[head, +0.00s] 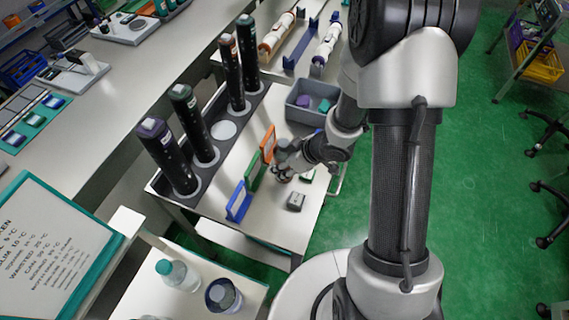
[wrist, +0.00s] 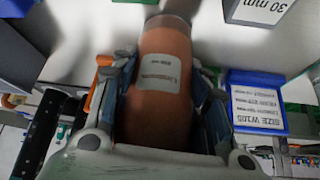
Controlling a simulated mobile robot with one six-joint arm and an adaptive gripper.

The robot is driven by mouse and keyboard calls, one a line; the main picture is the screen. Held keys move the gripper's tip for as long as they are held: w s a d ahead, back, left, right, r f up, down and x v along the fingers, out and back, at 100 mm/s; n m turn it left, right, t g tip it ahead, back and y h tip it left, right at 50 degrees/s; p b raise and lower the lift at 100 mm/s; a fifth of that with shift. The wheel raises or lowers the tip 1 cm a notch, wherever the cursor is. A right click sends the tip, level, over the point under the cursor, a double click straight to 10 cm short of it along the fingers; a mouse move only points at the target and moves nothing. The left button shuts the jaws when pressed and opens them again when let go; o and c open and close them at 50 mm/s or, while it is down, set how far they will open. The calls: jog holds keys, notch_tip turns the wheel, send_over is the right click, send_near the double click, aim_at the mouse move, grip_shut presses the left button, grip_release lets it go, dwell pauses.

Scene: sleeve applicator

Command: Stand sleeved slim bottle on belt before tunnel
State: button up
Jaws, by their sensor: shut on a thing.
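My gripper (head: 284,166) is over the white table, near the upright coloured plates. In the wrist view my gripper (wrist: 165,70) is shut with a finger on each side of an orange-brown cylindrical bottle (wrist: 160,112). The bottle carries a white label, and a greyish end shows at the top of the picture. In the head view I cannot make out the held bottle, so I cannot tell whether it touches the table. I cannot pick out a belt or a tunnel with certainty in either view.
Blue (head: 239,201), green (head: 252,170) and orange (head: 268,144) plates stand left of my gripper. A small grey block (head: 296,200) is in front. Tall dark rolls (head: 168,158) stand in a rack. A grey bin (head: 308,103) stands behind; a teal-capped bottle (head: 178,274) is front left.

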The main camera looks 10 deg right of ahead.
jog(key=o, duration=1.3)
jog(key=shift+f, duration=0.15)
jog(key=shift+c, duration=0.2)
